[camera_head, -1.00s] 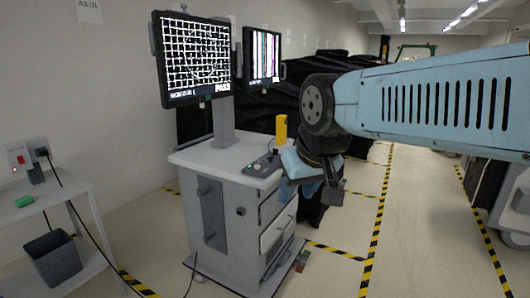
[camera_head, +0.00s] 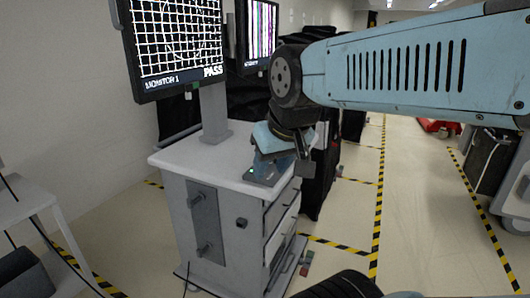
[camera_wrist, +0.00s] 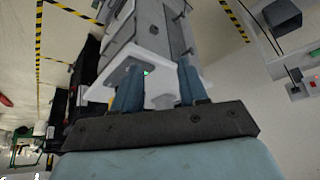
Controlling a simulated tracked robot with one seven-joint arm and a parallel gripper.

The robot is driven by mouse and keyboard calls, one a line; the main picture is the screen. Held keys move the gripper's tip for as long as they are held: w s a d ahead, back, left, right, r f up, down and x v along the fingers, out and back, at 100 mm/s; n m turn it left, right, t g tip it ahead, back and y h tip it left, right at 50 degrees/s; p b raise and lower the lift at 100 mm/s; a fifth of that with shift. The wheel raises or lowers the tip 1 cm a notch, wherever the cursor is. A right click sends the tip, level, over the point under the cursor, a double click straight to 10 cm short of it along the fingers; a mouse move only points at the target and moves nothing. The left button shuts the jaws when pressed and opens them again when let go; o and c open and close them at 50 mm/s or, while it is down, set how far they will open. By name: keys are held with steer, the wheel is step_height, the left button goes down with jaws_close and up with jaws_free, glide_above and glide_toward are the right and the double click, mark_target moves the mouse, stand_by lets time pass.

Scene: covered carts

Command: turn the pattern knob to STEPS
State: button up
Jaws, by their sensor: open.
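Monitor 1 (camera_head: 178,42) stands on a white cart (camera_head: 205,162) and shows a white grid with a circle and the word PASS. A small dark control box (camera_head: 262,178) sits on the cart's top near its right edge. My gripper (camera_wrist: 158,88) is open and empty, its two blue fingers apart. In the head view it hangs in front of the box and hides most of it. In the wrist view a green light (camera_wrist: 146,73) shows between the fingers, on the box. I cannot make out the pattern knob or its labels.
A second monitor (camera_head: 262,32) with coloured stripes stands behind, near black-covered carts (camera_head: 318,190). A white side table (camera_head: 22,208) and a dark bin (camera_head: 25,275) are at the left. Yellow-black tape marks the floor; the aisle at right is largely clear.

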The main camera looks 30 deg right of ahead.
steer(key=shift+o, duration=1.1)
steer(key=shift+w+a, duration=0.1)
steer(key=shift+w, duration=0.1)
steer(key=shift+o, duration=0.3)
steer(key=shift+w+r, duration=0.2)
steer(key=shift+w, duration=0.15)
steer(key=w+d, duration=0.4)
steer(key=w, duration=0.4)
steer(key=w+d, duration=0.4)
steer(key=w, duration=0.4)
steer(key=w+d+f+m+g, duration=0.1)
steer(key=w+d+f, duration=0.4)
steer(key=w+d, duration=0.7)
steer(key=shift+h, duration=0.3)
steer(key=x, duration=1.3)
steer(key=shift+s+a+f, duration=0.1)
steer(key=shift+a+f, duration=0.1)
steer(key=shift+a, duration=0.1)
